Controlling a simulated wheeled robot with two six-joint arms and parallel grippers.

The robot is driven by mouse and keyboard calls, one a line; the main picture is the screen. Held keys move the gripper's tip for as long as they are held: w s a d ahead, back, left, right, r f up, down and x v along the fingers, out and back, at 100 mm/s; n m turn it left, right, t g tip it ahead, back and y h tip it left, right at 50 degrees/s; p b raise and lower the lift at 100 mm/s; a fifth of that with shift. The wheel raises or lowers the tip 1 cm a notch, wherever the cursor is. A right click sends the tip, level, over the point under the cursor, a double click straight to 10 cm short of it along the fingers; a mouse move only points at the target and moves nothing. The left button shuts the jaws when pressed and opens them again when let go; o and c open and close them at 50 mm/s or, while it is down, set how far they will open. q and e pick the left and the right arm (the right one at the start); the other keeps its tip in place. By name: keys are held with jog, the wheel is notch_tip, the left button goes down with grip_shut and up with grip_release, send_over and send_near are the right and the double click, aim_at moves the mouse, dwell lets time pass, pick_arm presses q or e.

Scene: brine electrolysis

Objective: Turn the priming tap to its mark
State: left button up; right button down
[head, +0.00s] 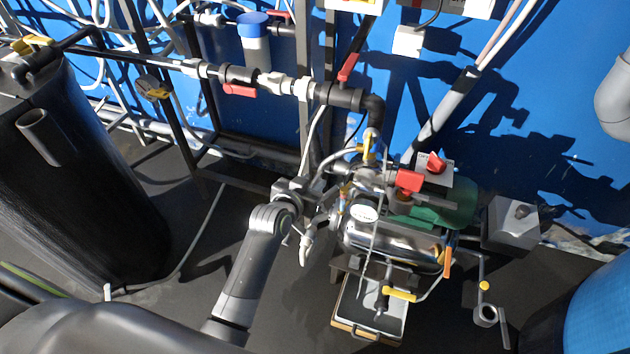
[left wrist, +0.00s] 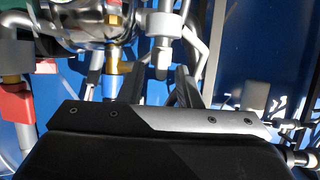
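The chrome pump (left wrist: 95,25) shows at the top there. My right gripper is out of view.
A pipe with red-handled valves (head: 240,90) runs along the blue wall. A black tank (head: 75,185) stands at the left, a blue drum (head: 600,310) at the lower right. A tray (head: 372,307) lies below the pump. Floor is open left of the pump.

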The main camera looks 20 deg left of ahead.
pick_arm(q)
jog(key=shift+x, duration=1.15)
grip_shut()
